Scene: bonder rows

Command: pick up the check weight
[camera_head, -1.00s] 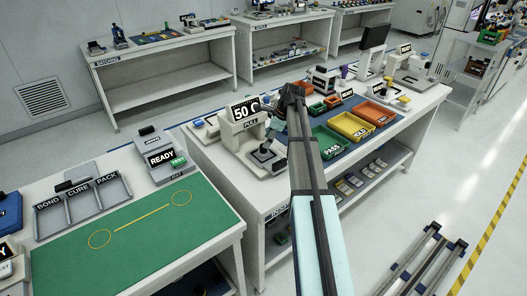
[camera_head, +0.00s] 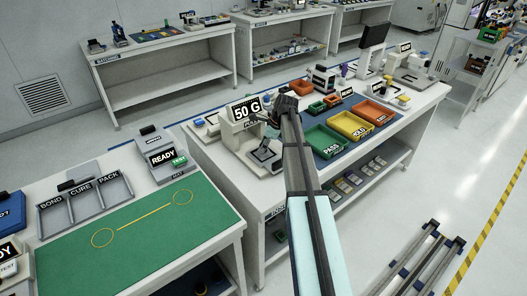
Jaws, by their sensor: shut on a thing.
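My gripper (camera_head: 274,121) is at the pull tester (camera_head: 246,140), in front of its right side and below the right edge of its "50 G" sign (camera_head: 247,108). My arm comes up from the bottom of the picture and hides most of the jaws. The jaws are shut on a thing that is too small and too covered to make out. I see no check weight apart from the gripper. The tester's dark plate (camera_head: 264,154) lies below the gripper and looks empty.
Green (camera_head: 326,142), yellow (camera_head: 350,126) and orange (camera_head: 375,113) bins stand right of my arm. A microscope-like device (camera_head: 318,80) stands behind. The green mat (camera_head: 135,230) on the left bench is clear. A READY device (camera_head: 163,157) stands beyond it.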

